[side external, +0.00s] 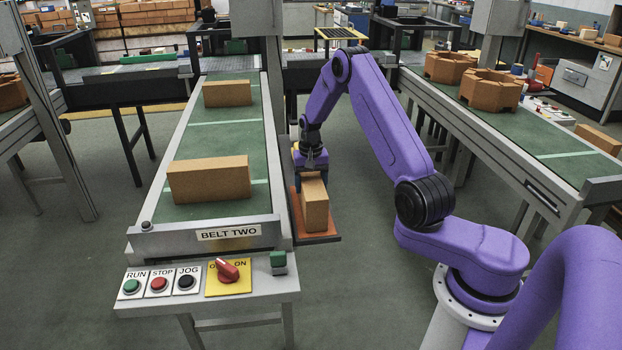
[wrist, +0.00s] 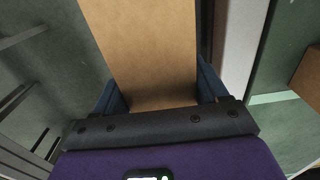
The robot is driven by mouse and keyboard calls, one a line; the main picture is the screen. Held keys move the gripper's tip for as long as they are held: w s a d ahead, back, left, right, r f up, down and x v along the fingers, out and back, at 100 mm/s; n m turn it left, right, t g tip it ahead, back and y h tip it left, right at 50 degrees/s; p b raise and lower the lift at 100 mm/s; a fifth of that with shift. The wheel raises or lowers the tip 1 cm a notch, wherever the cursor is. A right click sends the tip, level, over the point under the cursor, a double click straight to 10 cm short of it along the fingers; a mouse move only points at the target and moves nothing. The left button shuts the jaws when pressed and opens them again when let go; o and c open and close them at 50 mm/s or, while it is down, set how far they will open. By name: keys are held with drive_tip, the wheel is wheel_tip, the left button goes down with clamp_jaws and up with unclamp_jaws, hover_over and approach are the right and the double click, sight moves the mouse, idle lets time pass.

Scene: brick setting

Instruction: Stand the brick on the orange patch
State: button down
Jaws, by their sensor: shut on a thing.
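My gripper (side external: 311,172) is shut on a tan brick (side external: 314,207), with one blue finger on each side of it. The brick also fills the upper middle of the wrist view (wrist: 145,45). In the side view the brick is at the orange patch (side external: 297,216), a flat plate beside the right side of the belt. The brick's lower end is over the patch, and I cannot tell whether it touches or hangs just above. The patch does not show clearly in the wrist view.
Belt two (side external: 215,135) runs along the left of the patch, with two more bricks (side external: 209,180) (side external: 228,93) lying on it. A control panel (side external: 205,285) with buttons and a red switch stands at its front end. Another green belt (side external: 540,140) with brown parts is at the right.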

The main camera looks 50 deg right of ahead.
idle(0.3)
drive_tip(key=shift+c, duration=0.2)
unclamp_jaws()
drive_tip(key=shift+f, duration=0.15)
